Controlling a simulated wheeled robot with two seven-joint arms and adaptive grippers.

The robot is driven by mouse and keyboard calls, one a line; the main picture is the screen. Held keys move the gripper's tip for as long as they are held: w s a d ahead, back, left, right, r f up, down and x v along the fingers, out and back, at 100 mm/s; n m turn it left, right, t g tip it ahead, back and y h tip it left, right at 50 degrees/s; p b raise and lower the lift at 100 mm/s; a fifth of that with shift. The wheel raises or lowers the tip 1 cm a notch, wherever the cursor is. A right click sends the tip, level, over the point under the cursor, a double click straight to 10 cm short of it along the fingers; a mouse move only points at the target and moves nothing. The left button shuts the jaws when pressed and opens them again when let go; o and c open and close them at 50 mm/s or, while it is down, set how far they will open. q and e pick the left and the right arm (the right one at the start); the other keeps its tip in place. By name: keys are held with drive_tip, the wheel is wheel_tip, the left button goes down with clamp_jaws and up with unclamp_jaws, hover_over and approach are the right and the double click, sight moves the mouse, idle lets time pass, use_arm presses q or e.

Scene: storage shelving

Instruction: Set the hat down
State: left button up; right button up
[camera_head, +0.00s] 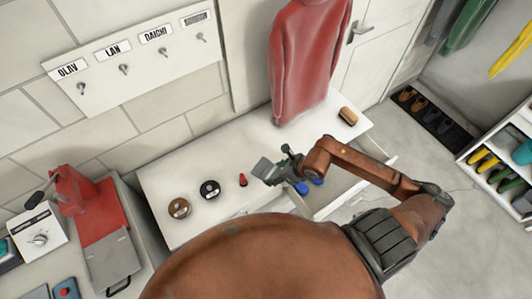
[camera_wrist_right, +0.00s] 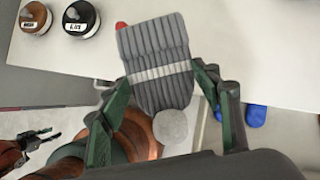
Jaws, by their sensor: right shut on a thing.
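A grey knitted hat (camera_wrist_right: 155,50) with a light band and a round grey pompom (camera_wrist_right: 170,126) shows in the right wrist view. My right gripper (camera_wrist_right: 160,76) is shut on it, with one finger on each side near the band. In the head view the hat (camera_head: 264,169) hangs at the end of my right arm, above the front part of the white bench top (camera_head: 230,150). I cannot tell whether it touches the bench. My left gripper (camera_wrist_right: 38,138) shows small at the lower left of the right wrist view; its opening is unclear. It is out of the head view.
A brown tin (camera_head: 179,208), a black tin (camera_head: 210,190) and a small red item (camera_head: 243,180) stand left of the hat. A brush (camera_head: 348,116) lies at the right end. An open drawer (camera_head: 340,190) with blue items juts out below. A red garment (camera_head: 308,60) hangs behind.

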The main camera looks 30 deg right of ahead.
drive_tip(key=w+d+f, duration=0.1)
drive_tip(key=w+f, duration=0.1)
drive_tip(key=w, duration=0.1)
drive_tip(key=w+d+f, duration=0.2)
drive_tip(key=w+f, duration=0.1)
drive_tip(key=w, duration=0.1)
drive_tip(key=w+d+f+p, duration=0.1)
drive_tip(key=w+f, duration=0.1)
drive_tip(key=w, duration=0.1)
drive_tip(key=shift+w+d+f, duration=0.2)
drive_tip(key=shift+d+f, duration=0.05)
drive_tip(key=shift+f, duration=0.15)
drive_tip(key=shift+w+d+f, duration=0.15)
drive_tip(key=shift+w+f, duration=0.25)
drive_tip(key=shift+f, duration=0.1)
drive_tip(key=shift+w+d+f+p, duration=0.15)
drive_tip(key=shift+f+p, duration=0.3)
drive_tip(key=shift+f, duration=1.3)
drive_tip(key=o, duration=1.2)
use_arm(q)
drive_tip(key=shift+w+r, duration=0.2)
drive_tip(key=shift+r, duration=0.35)
drive_tip(key=shift+w+r, duration=0.15)
drive_tip(key=shift+r, duration=0.35)
